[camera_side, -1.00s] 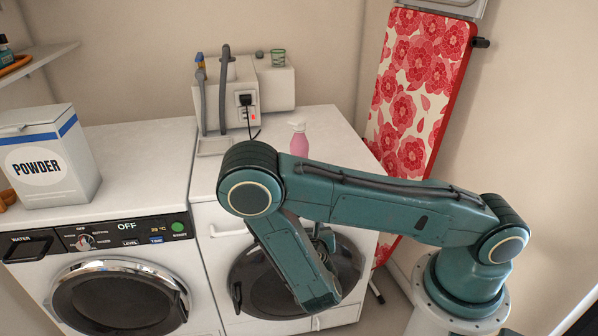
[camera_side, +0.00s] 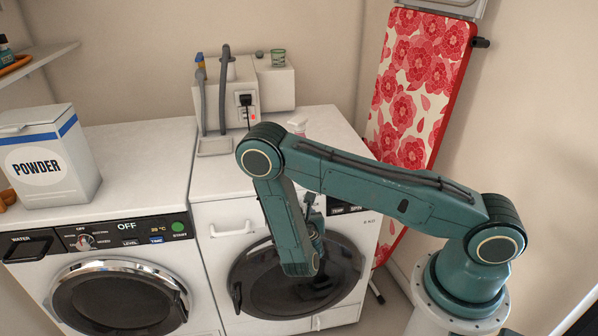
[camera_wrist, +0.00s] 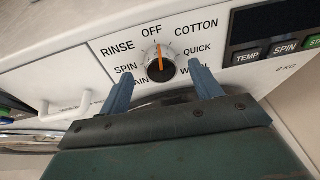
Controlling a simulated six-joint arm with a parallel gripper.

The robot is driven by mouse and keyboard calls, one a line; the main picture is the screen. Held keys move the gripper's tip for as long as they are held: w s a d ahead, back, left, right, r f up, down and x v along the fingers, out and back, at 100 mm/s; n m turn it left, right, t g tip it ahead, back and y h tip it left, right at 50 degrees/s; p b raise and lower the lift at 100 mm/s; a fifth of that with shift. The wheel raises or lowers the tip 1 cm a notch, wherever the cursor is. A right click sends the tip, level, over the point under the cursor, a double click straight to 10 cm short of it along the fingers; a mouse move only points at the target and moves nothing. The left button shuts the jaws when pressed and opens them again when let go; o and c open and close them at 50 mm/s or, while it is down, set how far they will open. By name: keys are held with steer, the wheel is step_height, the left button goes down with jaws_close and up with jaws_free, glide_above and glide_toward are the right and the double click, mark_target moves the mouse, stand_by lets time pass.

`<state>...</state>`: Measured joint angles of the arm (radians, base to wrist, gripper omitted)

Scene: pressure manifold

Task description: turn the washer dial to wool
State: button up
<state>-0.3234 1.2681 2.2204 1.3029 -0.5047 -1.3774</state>
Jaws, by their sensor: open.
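The washer dial (camera_wrist: 160,63) is a dark knob with a silver rim and an orange pointer on a white panel. Its pointer is up, toward OFF. RINSE and SPIN are printed left of it; COTTON and QUICK are right. The wool label (camera_wrist: 196,96), at lower right, is partly covered by my right finger. My gripper (camera_wrist: 160,68) is open, one blue finger on each side of the dial, with gaps visible; depth to it is unclear. In the side view my gripper (camera_side: 316,238) is partly hidden by my forearm, in front of the right-hand washer (camera_side: 222,262); its dial is hidden there.
A dark display with buttons (camera_wrist: 275,35) is right of the dial. A white drawer handle (camera_wrist: 66,108) juts out at left. A second washer (camera_side: 130,150) with its own dial (camera_side: 86,241) and a powder box (camera_side: 60,160) stands left. A floral ironing board (camera_side: 412,90) leans behind my arm.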

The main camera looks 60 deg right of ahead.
steer(key=shift+x, duration=1.45)
steer(key=c, duration=1)
